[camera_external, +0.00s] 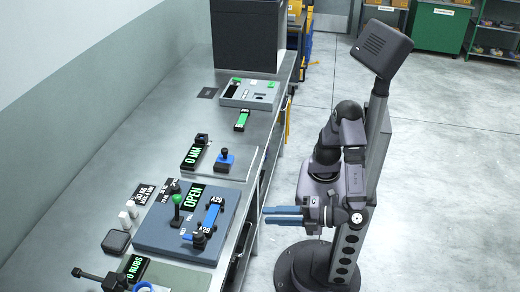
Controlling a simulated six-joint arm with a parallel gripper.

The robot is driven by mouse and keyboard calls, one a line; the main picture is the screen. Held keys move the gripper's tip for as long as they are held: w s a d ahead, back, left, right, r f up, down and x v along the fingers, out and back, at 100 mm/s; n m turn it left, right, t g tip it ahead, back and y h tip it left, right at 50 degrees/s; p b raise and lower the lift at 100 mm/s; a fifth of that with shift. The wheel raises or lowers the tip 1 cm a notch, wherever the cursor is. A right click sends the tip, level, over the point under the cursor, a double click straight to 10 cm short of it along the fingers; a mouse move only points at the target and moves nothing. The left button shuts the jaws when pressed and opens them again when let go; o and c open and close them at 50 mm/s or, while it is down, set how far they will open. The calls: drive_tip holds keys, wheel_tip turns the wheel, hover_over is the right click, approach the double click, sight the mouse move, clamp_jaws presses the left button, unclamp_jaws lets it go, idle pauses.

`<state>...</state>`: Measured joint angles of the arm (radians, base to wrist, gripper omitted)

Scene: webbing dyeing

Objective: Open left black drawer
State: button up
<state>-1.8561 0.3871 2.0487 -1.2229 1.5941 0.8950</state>
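No part in view is clearly recognizable as the left black drawer. A large black box (245,38) stands at the far end of the bench, and no drawer front or handle can be made out on it. A dark shape (241,262) shows under the bench's front edge at the bottom, too small and partly hidden to identify. My gripper (266,214) has blue fingers pointing left, beside the bench's front edge and apart from the fixtures. Nothing visible is held. From this side I cannot tell whether the fingers are apart or together.
The grey bench (140,150) runs along the wall. A blue-grey fixture (150,238) carries a green-knobbed lever (177,200), an "OPEN" display (194,195) and a blue handle (212,215). Beyond are a pale plate (235,170) and a switch panel (250,94).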

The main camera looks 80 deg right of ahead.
wheel_tip(320, 180, down, 12)
drive_tip(key=x, duration=0.7)
drive_tip(key=shift+w+f+p, duration=0.15)
drive_tip(key=shift+w+p, duration=0.1)
drive_tip(key=shift+p, duration=0.1)
clamp_jaws()
